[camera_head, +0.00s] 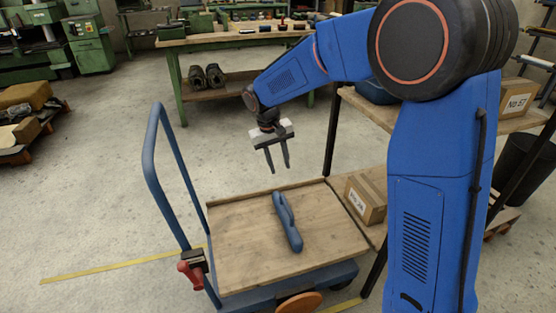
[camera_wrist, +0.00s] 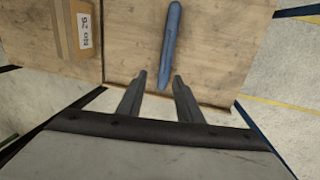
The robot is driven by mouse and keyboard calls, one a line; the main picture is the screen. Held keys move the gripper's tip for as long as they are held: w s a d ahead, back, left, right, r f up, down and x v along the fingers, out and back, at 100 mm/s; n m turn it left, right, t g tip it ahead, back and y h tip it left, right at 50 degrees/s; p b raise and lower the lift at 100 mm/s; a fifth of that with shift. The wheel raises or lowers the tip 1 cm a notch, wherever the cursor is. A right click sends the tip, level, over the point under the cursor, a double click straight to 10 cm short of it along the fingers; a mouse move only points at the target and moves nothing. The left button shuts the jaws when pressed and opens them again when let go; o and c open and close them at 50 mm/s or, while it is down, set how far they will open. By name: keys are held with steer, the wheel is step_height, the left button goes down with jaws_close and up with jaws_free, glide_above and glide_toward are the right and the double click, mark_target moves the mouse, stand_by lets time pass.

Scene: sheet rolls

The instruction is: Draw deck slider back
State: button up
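A long blue piece with a raised grip (camera_head: 294,238), which looks like the deck slider, lies on the wooden deck (camera_head: 240,255) of a blue cart. In the wrist view the blue piece (camera_wrist: 172,42) lies just beyond my fingertips, slightly right of the middle. My gripper (camera_head: 280,170) hangs above the far edge of the deck with its fingers pointing down. The wrist view shows my gripper (camera_wrist: 160,76) with its two fingers apart and nothing between them. The gripper and the blue piece are apart. Whether the piece is fixed to the deck cannot be told.
A cardboard box (camera_head: 366,198) stands on a wooden surface right of the deck. The cart's blue push handle (camera_head: 150,150) rises at the left, with a red part (camera_head: 191,272) low on it. A green workbench (camera_head: 225,42) is behind. The deck around the blue piece is clear.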

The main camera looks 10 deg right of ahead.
steer(key=shift+a+r, duration=0.15)
steer(key=shift+r, duration=0.65)
steer(key=shift+f, duration=0.1)
glide_toward(286, 203)
steer(key=f, duration=0.2)
steer(key=d+f, duration=0.1)
steer(key=f, duration=0.5)
steer(key=shift+d, duration=0.25)
steer(key=shift+r, duration=0.1)
jaws_close()
